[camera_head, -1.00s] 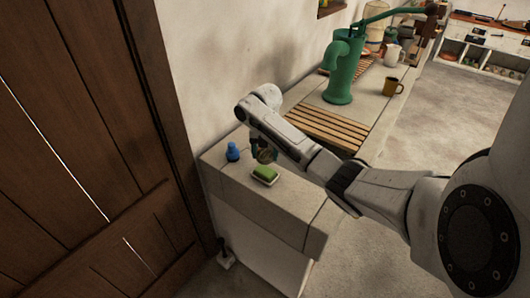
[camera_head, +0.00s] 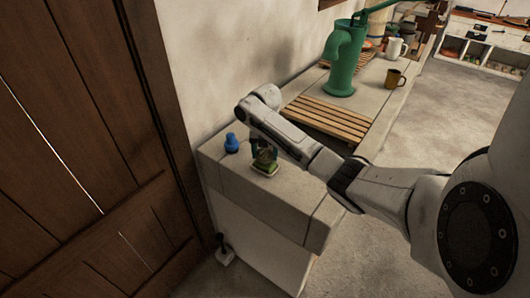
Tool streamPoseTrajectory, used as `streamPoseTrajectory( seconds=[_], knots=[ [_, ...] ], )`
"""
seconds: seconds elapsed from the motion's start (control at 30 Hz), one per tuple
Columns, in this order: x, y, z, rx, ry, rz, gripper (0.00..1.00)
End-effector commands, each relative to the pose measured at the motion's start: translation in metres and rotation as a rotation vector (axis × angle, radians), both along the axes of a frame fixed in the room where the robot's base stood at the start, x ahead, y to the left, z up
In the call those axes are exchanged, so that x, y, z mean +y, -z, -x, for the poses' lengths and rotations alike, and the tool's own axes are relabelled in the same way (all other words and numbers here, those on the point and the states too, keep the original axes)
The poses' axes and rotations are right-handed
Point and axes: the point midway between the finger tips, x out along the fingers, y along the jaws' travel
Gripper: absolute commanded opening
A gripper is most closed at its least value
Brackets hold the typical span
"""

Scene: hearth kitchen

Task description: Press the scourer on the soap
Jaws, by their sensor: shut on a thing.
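The green soap (camera_head: 266,170) lies in a pale dish on the near end of the stone counter. My gripper (camera_head: 264,157) points down right over the soap and is shut on the scourer, a small brownish thing that is mostly hidden between the fingers. The scourer's underside is at the soap's top; they look to be touching, but the view is too small to be sure.
The counter's front corner is bare.

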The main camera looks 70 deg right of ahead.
Motion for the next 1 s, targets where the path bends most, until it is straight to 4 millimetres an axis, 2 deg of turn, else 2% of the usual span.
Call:
streamPoseTrajectory(
  seconds=[1.0],
  knots=[
    [0.0001, 0.0088, 0.0, 0.0, 0.0, 0.0, 0.4]
  ],
)
